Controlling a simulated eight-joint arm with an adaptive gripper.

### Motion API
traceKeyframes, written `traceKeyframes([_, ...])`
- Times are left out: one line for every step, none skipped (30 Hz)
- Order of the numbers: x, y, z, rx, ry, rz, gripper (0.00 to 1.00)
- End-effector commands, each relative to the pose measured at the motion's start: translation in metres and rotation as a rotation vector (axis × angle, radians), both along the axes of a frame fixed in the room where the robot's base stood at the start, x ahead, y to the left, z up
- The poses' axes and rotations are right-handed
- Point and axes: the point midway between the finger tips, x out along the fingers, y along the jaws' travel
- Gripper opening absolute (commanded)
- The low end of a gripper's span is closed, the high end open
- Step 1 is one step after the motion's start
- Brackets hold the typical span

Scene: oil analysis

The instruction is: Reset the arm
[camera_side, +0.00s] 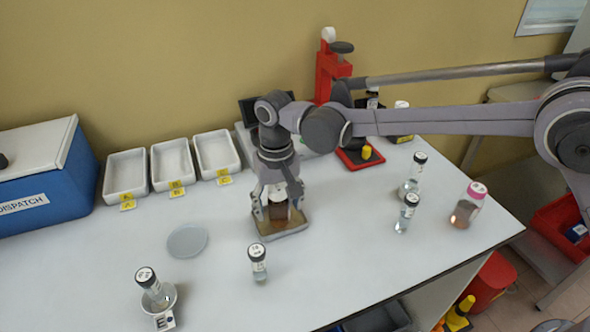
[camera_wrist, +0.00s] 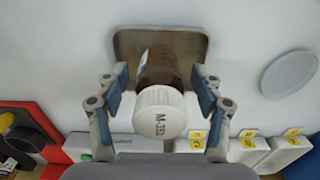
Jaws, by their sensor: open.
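My gripper (camera_side: 277,196) points down over a brown bottle with a white cap, which stands on a brownish square plate (camera_side: 288,229). In the wrist view the bottle (camera_wrist: 164,72) has a white lid marked M-35-something; its last character is hard to read. The open fingers of my gripper (camera_wrist: 162,85) are on either side of the bottle, with a gap visible at the right finger. The left finger is close to the bottle, and I cannot tell whether it touches. The plate also shows in the wrist view (camera_wrist: 127,44).
White trays (camera_side: 172,163) labelled A, B and C stand at the back beside a blue dispatch box (camera_side: 75,172). Black-capped vials (camera_side: 258,262) and a pink-capped jar (camera_side: 467,208) stand around. A round disc (camera_side: 187,241) lies left. A red press (camera_side: 327,75) stands behind.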

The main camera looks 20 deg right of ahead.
Motion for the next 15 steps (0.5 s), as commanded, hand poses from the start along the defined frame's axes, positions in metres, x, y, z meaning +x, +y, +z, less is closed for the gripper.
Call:
traceKeyframes([0.0,0.0,-0.008,0.0,0.0,0.0,0.67])
traceKeyframes([0.0,0.0,-0.012,0.0,0.0,0.0,0.67])
traceKeyframes([0.0,0.0,-0.018,0.0,0.0,0.0,0.67])
traceKeyframes([0.0,0.0,-0.008,0.0,-0.001,0.0,0.67])
traceKeyframes([0.0,0.0,-0.003,0.0,0.0,0.0,0.67])
traceKeyframes([0.0,0.0,0.003,0.0,0.0,0.0,0.67])
traceKeyframes([0.0,0.0,0.007,0.0,0.0,0.0,0.67])
traceKeyframes([0.0,0.0,0.011,0.0,0.0,0.0,0.67])
traceKeyframes([0.0,0.0,0.017,0.0,0.0,0.0,0.67])
traceKeyframes([0.0,0.0,0.021,0.0,0.0,0.0,0.67])
traceKeyframes([0.0,0.0,0.026,0.0,0.0,0.0,0.67])
traceKeyframes([0.0,-0.001,0.03,0.0,0.0,-0.001,0.67])
traceKeyframes([0.001,-0.005,0.032,0.0,0.0,-0.002,0.67])
traceKeyframes([0.001,-0.007,0.033,0.0,0.0,-0.002,0.67])
traceKeyframes([0.001,-0.01,0.035,0.0,0.0,-0.003,0.67])
